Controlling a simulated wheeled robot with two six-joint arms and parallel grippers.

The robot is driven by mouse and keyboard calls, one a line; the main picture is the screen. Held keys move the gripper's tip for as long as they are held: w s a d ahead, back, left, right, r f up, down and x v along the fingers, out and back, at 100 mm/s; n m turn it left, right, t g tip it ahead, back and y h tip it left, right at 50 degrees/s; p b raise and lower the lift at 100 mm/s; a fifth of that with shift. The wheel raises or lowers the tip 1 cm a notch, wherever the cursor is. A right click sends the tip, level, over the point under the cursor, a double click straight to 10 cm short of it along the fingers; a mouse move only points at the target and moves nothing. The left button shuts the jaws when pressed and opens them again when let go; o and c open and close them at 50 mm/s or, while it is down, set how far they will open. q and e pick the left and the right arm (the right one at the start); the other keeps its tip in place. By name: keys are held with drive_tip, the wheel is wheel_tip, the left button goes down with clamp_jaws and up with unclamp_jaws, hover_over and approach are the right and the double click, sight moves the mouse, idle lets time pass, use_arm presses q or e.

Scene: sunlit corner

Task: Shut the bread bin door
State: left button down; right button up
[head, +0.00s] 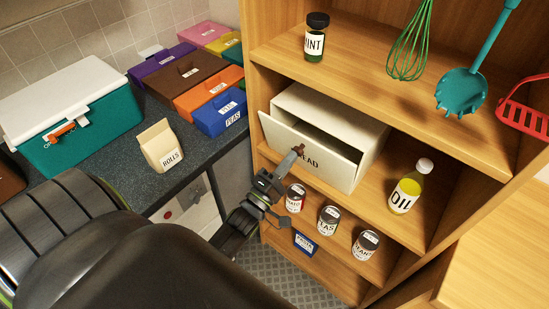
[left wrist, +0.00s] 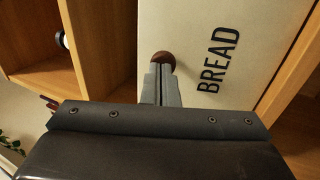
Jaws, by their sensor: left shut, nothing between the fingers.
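The cream bread bin (head: 335,110) stands on the middle shelf of a wooden cabinet. Its door (head: 335,173), lettered BREAD, is ajar, with its top edge tilted out from the box and a gap showing behind it. The door also fills much of the left wrist view (left wrist: 215,35). A brown round knob (left wrist: 163,59) sits on the door. My left gripper (head: 293,155) is shut and empty, its fingertips right at the knob; I cannot tell whether they touch. My right gripper is not in view.
An oil bottle (head: 408,187) stands right of the bin, and a mint jar (head: 316,38) on the shelf above. Several cans (head: 328,220) stand on the shelf below, near my left wrist. A rolls carton (head: 161,146) stands on the counter at left.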

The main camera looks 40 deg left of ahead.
sight(295, 150)
use_arm(q)
drive_tip(key=shift+r+p+x, duration=0.2)
drive_tip(key=shift+p+x, duration=0.7)
drive_tip(key=shift+x, duration=0.95)
drive_tip(key=shift+r, duration=0.2)
drive_tip(key=shift+r, duration=0.2)
